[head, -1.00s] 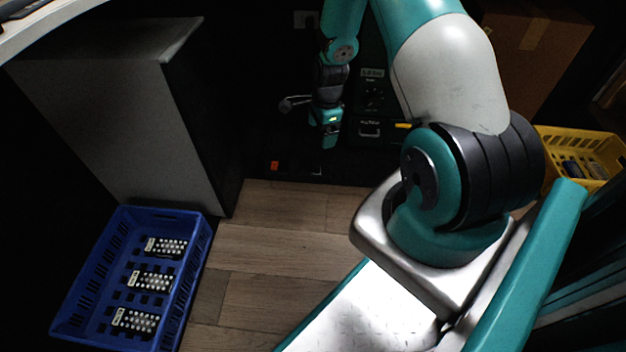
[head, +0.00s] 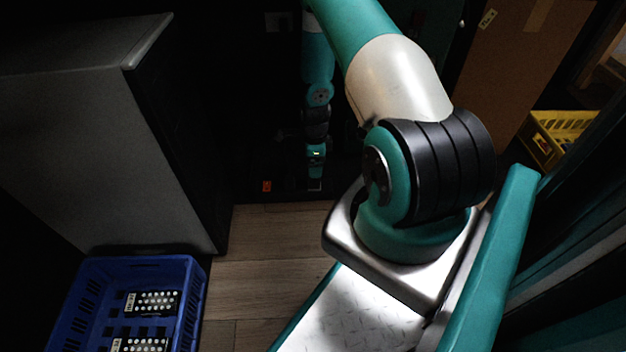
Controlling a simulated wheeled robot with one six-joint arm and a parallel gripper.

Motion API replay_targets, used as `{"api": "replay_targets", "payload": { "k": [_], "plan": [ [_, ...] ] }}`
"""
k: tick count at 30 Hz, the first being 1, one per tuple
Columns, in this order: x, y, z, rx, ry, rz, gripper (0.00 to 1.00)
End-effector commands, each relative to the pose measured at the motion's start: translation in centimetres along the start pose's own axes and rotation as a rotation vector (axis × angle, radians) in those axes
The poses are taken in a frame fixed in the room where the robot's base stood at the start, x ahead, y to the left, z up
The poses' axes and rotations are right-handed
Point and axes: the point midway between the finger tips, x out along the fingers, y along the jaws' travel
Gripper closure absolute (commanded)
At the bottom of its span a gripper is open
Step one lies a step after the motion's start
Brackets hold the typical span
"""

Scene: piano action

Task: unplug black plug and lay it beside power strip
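My gripper (head: 315,182) is far off in the head view, at the end of the arm, pointing down into the dark area near the floor. It is small and dim, so I cannot tell whether its fingers are open or shut. A small orange-red switch (head: 267,186) glows at floor level to the left of the gripper. It seems to belong to the power strip, whose dark body hardly stands out from the black surroundings. I cannot make out the black plug; it is lost in the dark or hidden by the gripper.
A grey cabinet (head: 80,130) stands at the left. A blue crate (head: 190,310) with several button-covered handsets (head: 152,303) is at the lower left. A cardboard box (head: 515,80) and a yellow crate (head: 540,140) are at the right. Wooden floor (head: 265,260) lies bare between.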

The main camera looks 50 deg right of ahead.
Motion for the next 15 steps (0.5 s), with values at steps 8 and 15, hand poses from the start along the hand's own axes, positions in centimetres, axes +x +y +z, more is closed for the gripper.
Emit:
{"api": "replay_targets", "payload": {
  "k": [8,15],
  "plan": [
    [1.3,0.0,0.0,0.000,0.000,0.000,0.14],
    [4.5,0.0,-0.1,0.001,0.000,0.000,0.14]
  ]
}}
